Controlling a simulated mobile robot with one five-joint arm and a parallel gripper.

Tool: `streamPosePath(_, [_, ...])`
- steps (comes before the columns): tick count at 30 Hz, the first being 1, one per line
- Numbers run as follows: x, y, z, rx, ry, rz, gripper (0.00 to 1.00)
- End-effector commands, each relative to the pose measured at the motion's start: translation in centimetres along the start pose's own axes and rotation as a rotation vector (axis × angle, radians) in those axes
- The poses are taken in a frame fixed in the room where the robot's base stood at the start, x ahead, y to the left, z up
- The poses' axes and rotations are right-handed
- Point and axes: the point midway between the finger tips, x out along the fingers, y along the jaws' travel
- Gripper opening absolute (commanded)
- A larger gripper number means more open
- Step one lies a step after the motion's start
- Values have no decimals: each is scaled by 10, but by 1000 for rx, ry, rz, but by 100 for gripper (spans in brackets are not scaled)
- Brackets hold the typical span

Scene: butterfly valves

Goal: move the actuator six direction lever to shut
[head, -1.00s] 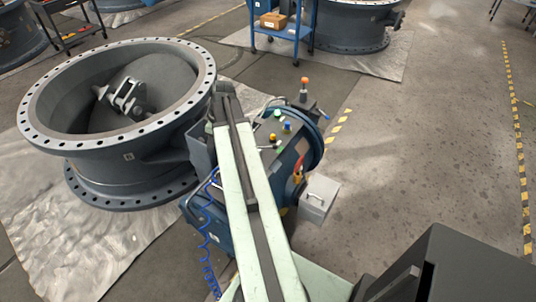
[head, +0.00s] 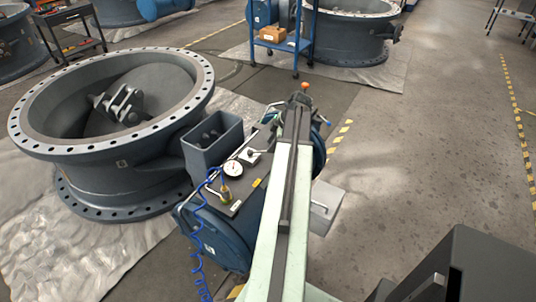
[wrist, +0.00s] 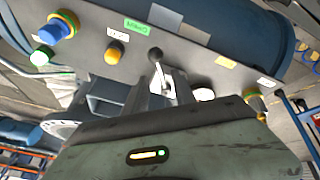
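The blue-grey actuator (head: 215,225) stands beside a large grey flanged valve body in the head view.
An orange-topped part (head: 305,86) rises past my gripper. A gauge (head: 233,169), an open box (head: 212,145) and a blue coiled hose (head: 198,250) are left of my arm.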

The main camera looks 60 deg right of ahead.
Motion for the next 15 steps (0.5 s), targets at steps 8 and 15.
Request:
streamPosePath(8, [41,0,1,-1,0,0,32])
streamPosePath(15, [38,0,-1,-1,0,0,23])
